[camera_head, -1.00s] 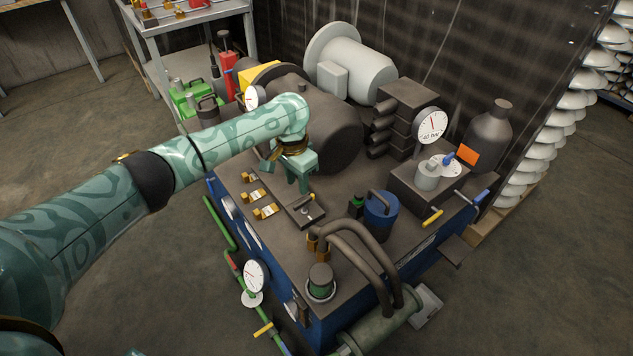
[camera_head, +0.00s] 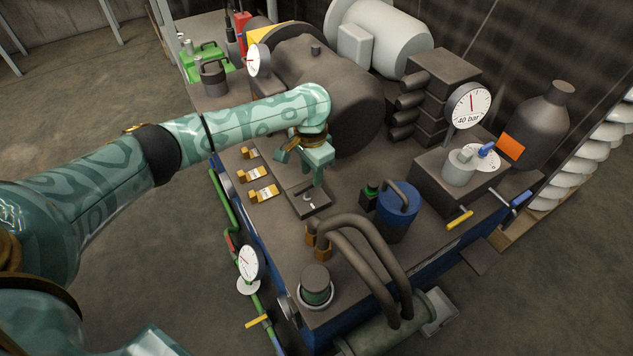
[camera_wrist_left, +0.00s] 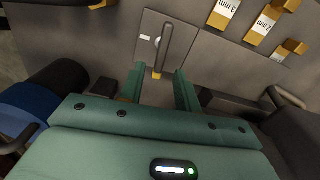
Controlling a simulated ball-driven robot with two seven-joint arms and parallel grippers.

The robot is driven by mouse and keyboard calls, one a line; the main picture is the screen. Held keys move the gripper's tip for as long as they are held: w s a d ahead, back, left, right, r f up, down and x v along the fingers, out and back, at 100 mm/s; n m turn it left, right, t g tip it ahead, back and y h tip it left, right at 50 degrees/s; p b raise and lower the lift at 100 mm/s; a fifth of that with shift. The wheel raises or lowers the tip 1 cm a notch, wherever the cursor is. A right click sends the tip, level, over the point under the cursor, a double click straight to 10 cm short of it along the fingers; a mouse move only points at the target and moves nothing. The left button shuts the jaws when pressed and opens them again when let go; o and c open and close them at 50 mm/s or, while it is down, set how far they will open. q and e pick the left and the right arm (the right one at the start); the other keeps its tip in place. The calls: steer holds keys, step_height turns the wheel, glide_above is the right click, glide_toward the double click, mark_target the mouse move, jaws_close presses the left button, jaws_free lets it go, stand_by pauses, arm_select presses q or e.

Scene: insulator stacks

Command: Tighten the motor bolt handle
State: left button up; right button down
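The motor bolt handle (camera_wrist_left: 164,48) is a dark bar with a yellow end, set over a small grey plate with a round bolt head in the left wrist view. In the head view the plate (camera_head: 313,209) lies on the machine's top, and my gripper hides most of the handle. My left gripper (camera_head: 318,176) points down just above the plate. In the left wrist view its two green fingers (camera_wrist_left: 159,75) are apart, with the handle's yellow end showing between the tips. I cannot tell whether they touch it. My right gripper is not in view.
Three yellow-and-white gauge blocks (camera_head: 256,174) lie left of the plate. A blue canister (camera_head: 396,215) stands to the right. Thick hoses (camera_head: 360,250) arch in front. The large dark motor housing (camera_head: 335,95) is close behind the gripper. A pressure gauge (camera_head: 468,106) stands further right.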

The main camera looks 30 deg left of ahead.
mark_target(307, 192)
arm_select(q)
step_height(307, 192, down, 3)
steer(key=shift+r+b, duration=0.1)
steer(key=shift+b, duration=0.45)
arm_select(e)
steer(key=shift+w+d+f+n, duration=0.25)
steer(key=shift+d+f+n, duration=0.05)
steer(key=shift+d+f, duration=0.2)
arm_select(q)
steer(key=shift+r, duration=0.1)
jaws_close()
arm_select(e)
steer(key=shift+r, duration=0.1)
